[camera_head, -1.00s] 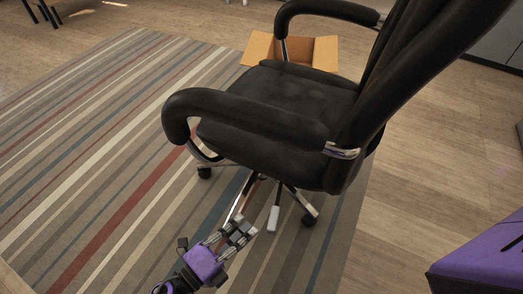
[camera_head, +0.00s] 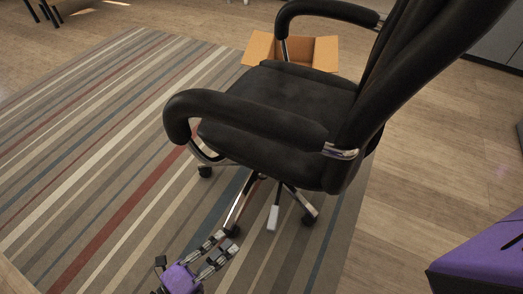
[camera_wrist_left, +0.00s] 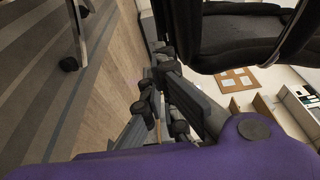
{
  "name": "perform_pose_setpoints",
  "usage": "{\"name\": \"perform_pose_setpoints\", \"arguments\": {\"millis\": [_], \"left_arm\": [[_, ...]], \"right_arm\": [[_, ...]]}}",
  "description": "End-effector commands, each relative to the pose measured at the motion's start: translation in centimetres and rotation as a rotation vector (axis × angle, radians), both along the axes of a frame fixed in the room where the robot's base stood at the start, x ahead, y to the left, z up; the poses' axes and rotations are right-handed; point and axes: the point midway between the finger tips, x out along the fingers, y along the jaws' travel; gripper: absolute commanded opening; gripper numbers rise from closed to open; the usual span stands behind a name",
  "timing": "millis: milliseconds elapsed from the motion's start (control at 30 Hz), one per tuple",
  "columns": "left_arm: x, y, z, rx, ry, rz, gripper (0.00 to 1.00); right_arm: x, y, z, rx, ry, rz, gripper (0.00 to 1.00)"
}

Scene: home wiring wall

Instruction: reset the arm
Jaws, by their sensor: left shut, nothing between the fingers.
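My left gripper (camera_head: 226,244), with a purple body and dark grey linkage fingers, is low in the head view, in front of the chair's base. It is shut with nothing in it. In the left wrist view my left gripper (camera_wrist_left: 158,78) points up the picture, with chair parts beyond it. The black office chair (camera_head: 285,100) stands upright on the rug with chrome legs and dark casters. Its black seat and arm also show in the left wrist view (camera_wrist_left: 235,35). My right gripper is not in view.
A striped rug (camera_head: 85,140) lies under the chair on a wooden floor (camera_head: 430,140). An open cardboard box (camera_head: 326,52) sits behind the chair. The rug to the left of the chair is clear.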

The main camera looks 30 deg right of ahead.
Motion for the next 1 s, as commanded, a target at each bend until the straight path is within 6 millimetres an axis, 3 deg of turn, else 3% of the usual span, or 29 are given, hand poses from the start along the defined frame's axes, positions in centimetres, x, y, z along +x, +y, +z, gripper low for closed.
{"name": "perform_pose_setpoints", "arguments": {"millis": [433,667,767,867,900,1000], "left_arm": [[0.0,0.0,0.0,0.0,0.0,0.0,0.0],[0.1,0.0,0.0,-0.002,0.007,0.003,0.0],[1.5,0.6,-0.2,-0.009,0.047,0.067,0.0],[5.0,1.9,1.5,-0.071,0.11,0.211,0.0],[6.6,2.6,2.6,-0.116,0.146,0.285,0.0],[8.3,5.9,3.4,-0.244,0.307,0.498,0.0]], "right_arm": [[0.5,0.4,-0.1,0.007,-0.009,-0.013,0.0],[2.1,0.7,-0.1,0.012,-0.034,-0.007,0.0],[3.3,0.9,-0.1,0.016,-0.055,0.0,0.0],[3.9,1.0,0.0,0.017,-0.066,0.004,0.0],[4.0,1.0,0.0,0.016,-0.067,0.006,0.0],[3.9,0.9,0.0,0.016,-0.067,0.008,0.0]]}}
